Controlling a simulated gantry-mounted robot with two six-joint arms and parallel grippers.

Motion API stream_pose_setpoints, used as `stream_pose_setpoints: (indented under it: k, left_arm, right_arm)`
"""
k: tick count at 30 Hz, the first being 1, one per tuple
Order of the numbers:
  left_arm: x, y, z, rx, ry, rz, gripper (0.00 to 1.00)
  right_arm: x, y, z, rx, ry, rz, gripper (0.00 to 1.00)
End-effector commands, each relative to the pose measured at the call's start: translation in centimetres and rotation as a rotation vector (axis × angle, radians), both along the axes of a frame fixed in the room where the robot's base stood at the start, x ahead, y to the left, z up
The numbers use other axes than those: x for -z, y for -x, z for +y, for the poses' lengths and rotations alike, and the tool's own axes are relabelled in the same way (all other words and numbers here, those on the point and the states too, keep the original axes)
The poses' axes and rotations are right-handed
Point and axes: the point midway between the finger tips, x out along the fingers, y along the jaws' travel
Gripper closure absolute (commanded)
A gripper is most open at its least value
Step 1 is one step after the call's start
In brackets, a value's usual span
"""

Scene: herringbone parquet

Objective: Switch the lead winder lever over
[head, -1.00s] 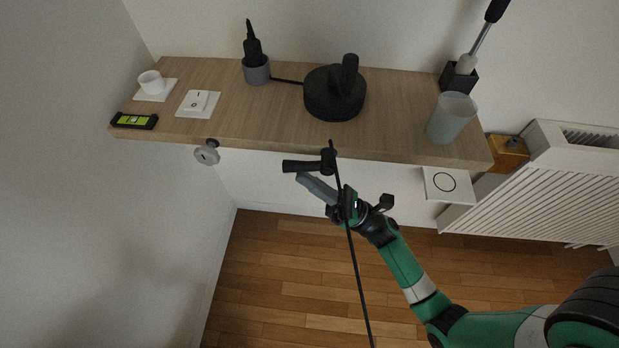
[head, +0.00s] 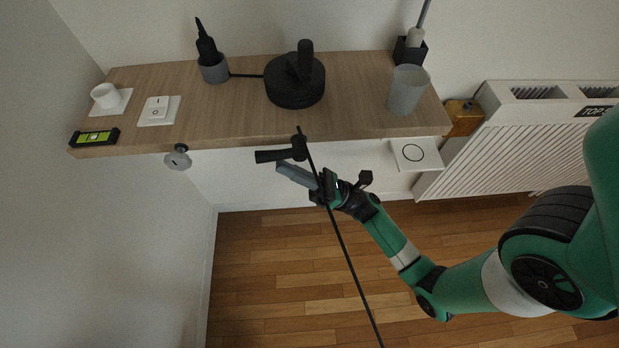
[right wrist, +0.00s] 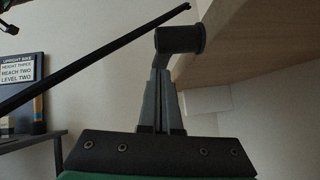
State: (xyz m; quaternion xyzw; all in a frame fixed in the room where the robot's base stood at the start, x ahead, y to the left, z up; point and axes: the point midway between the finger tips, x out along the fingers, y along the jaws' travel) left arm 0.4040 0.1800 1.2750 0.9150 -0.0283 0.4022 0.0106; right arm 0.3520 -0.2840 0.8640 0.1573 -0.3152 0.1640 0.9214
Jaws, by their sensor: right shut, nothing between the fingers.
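A black lever (head: 270,155) on a round hub (head: 299,147) shows in the head view just under the shelf's front edge, its arm pointing left. In the right wrist view the black hub (right wrist: 182,39) is beside the wooden edge, and its arm bends down to my fingertips. My right gripper (head: 283,169) is shut and empty, its grey fingers close below the lever arm; whether they touch it is unclear. The closed fingers (right wrist: 160,75) point up at it in the wrist view. My left gripper is not in view.
The wooden shelf (head: 180,132) holds a black round device (head: 294,92) with a lead to a tool in a grey cup (head: 213,71), and a grey tumbler (head: 407,90). A thin black rod or cable (head: 345,250) crosses by my gripper. A white radiator (head: 500,145) stands right.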

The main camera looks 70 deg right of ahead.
Motion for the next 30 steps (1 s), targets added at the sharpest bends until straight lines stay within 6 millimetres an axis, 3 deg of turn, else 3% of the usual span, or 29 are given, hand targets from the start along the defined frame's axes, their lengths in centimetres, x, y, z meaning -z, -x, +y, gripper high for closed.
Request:
stream_pose_setpoints:
  k: [6, 12, 30]
  left_arm:
    - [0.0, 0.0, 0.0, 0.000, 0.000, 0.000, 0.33]
    - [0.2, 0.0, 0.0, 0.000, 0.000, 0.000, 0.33]
    - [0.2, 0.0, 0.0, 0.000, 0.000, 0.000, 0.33]
  right_arm:
    - [3.7, 4.0, -1.2, 0.011, -0.008, 0.015, 1.00]
    - [6.1, 6.7, -1.8, 0.008, -0.006, 0.019, 1.00]
    - [6.6, 7.3, -1.8, 0.003, -0.006, 0.020, 1.00]
